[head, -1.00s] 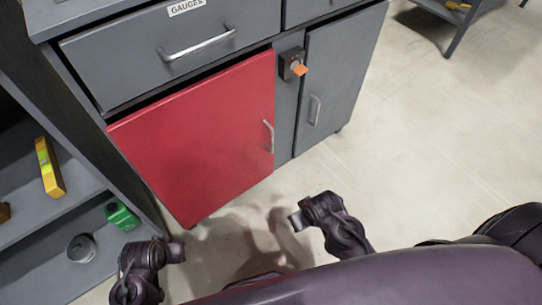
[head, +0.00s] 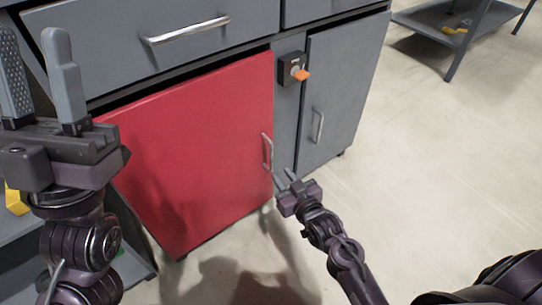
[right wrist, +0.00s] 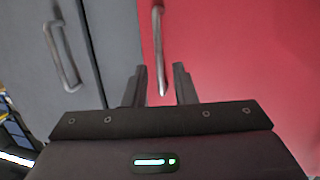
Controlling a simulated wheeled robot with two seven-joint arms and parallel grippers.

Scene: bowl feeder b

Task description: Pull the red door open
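The red door (head: 195,150) is on the front of the grey cabinet, with a dark gap along its top edge. Its metal handle (head: 267,152) is upright near the door's right edge. My right gripper (head: 283,180) is just below the handle, open. In the right wrist view the handle (right wrist: 159,50) comes down between the two spread fingers (right wrist: 160,85), and I cannot tell whether they touch it. My left gripper (head: 42,85) is raised at the left, fingers apart and empty, in front of the cabinet's left side.
Above the red door is a grey drawer (head: 150,40) with a bar handle. A grey door (head: 342,90) with its own handle (head: 317,125) stands to the right, beside a black switch box with an orange knob (head: 293,70). The floor (head: 440,170) at the right is clear.

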